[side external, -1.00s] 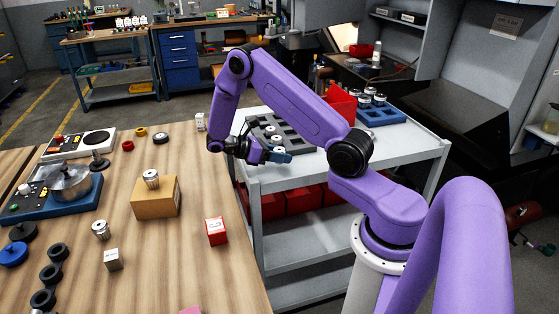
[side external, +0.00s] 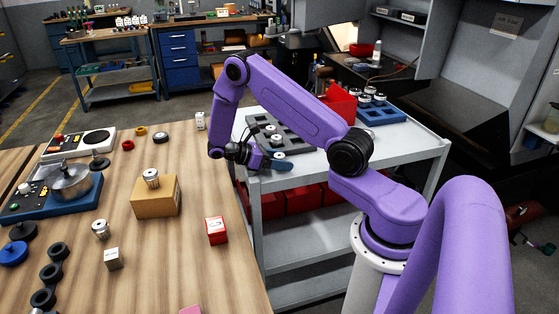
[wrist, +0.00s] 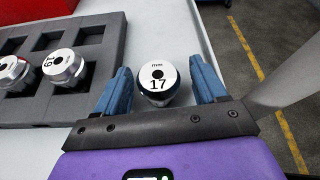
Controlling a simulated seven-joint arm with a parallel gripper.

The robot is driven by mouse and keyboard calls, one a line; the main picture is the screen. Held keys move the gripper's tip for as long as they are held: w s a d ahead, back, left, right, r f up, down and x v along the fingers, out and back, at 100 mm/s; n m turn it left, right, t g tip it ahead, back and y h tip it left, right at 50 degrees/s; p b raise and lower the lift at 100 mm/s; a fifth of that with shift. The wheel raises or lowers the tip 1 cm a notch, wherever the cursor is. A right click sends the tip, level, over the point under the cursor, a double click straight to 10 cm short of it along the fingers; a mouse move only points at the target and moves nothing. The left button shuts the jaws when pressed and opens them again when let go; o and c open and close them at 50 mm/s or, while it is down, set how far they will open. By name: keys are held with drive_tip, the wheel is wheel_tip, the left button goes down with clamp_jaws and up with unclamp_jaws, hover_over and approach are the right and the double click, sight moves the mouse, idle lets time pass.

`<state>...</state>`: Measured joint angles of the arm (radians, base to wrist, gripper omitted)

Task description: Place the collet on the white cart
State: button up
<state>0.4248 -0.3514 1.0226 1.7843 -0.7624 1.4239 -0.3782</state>
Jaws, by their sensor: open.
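A silver collet with a white top marked 17 (wrist: 157,80) stands on the white cart (wrist: 200,28), just beside the grey foam tray (wrist: 118,60). In the wrist view it lies between the two blue fingers of my gripper (wrist: 161,88), with a visible gap on each side. My gripper is open around it. In the side view my gripper (side external: 276,161) is low at the cart's near left corner, and the collet (side external: 279,154) shows partly behind the fingers. The cart top also shows in the side view (side external: 325,165).
The grey tray holds other collets, one marked 19 (wrist: 63,67). A red bin (side external: 340,102) and a blue tray with collets (side external: 382,115) stand farther back on the cart. The wooden bench (side external: 180,245) is left of the cart, with a cardboard box (side external: 156,198). The cart's front top is clear.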

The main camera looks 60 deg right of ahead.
drive_tip(key=shift+r, duration=0.2)
drive_tip(key=v, duration=1.1)
drive_tip(key=shift+a, duration=0.1)
drive_tip(key=s+a+r+t+y, duration=0.1)
drive_tip(key=s+a+r+t, duration=0.15)
drive_tip(key=a, duration=0.25)
drive_tip(key=s+a+r+n+t+y, duration=0.1)
drive_tip(key=s+a+r+t, duration=0.15)
drive_tip(key=a, duration=0.25)
drive_tip(key=s+a+r+t+y, duration=0.1)
drive_tip(key=s+a+r+t, duration=0.15)
drive_tip(key=a, duration=0.25)
drive_tip(key=s+a+r+t+y, duration=0.1)
drive_tip(key=s+a+y, duration=0.1)
drive_tip(key=s, duration=0.8)
drive_tip(key=s+a+r+n+t+y, duration=0.1)
drive_tip(key=s+y, duration=0.3)
drive_tip(key=s, duration=0.6)
drive_tip(key=shift+a+t+y, duration=0.3)
drive_tip(key=shift+a+t, duration=0.05)
drive_tip(key=shift+a, duration=0.2)
